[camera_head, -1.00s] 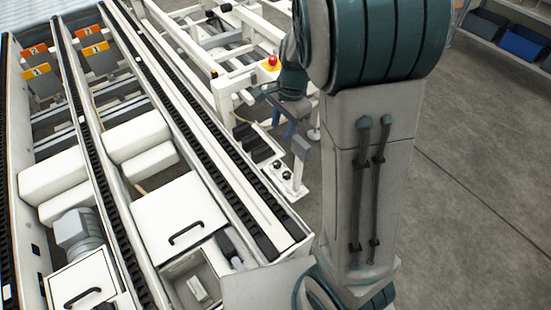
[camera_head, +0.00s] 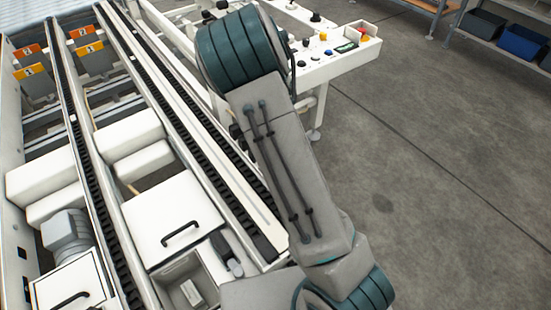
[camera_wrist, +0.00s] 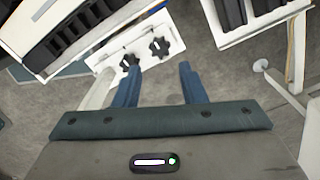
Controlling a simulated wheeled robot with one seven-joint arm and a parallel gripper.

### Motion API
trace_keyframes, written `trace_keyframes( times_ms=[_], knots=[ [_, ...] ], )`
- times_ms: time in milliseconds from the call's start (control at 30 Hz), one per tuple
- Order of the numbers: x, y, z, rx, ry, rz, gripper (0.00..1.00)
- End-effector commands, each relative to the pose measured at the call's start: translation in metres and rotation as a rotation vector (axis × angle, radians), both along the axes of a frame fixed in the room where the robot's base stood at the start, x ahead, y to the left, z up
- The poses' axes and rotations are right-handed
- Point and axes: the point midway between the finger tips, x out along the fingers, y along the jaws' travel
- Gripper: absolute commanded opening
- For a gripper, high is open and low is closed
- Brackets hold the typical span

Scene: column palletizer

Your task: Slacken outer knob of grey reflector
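In the wrist view, my gripper (camera_wrist: 159,68) is open, its two blue fingers apart with nothing between them. Beyond the fingertips is a white bracket plate (camera_wrist: 146,32) with two black star knobs: one (camera_wrist: 160,47) shows ahead of the gap, the other (camera_wrist: 130,61) just beyond the left finger's tip. Neither knob appears gripped. A pale grey upright piece (camera_wrist: 98,92) stands left of the left finger; I cannot tell whether it is the grey reflector. In the head view, my arm hides the gripper, knobs and reflector.
The conveyor's long rail (camera_head: 205,135) runs beside my arm. A control panel with buttons (camera_head: 330,45) stands behind it. A white leg with a round foot (camera_wrist: 262,68) is right of my gripper. Open floor (camera_head: 430,150) lies to the right.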

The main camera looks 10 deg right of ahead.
Motion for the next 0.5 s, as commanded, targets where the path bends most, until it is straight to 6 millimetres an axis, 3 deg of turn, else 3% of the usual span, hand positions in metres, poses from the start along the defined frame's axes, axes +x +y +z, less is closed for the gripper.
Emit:
trace_keyframes(
  times_ms=[33,200,500],
  knots=[
    [-0.001,-0.001,-0.015,-0.002,0.005,-0.002,0.37],
    [-0.001,-0.001,-0.046,-0.001,0.003,-0.001,0.37],
    [-0.001,-0.001,-0.071,0.0,0.001,0.0,0.37]
  ],
)
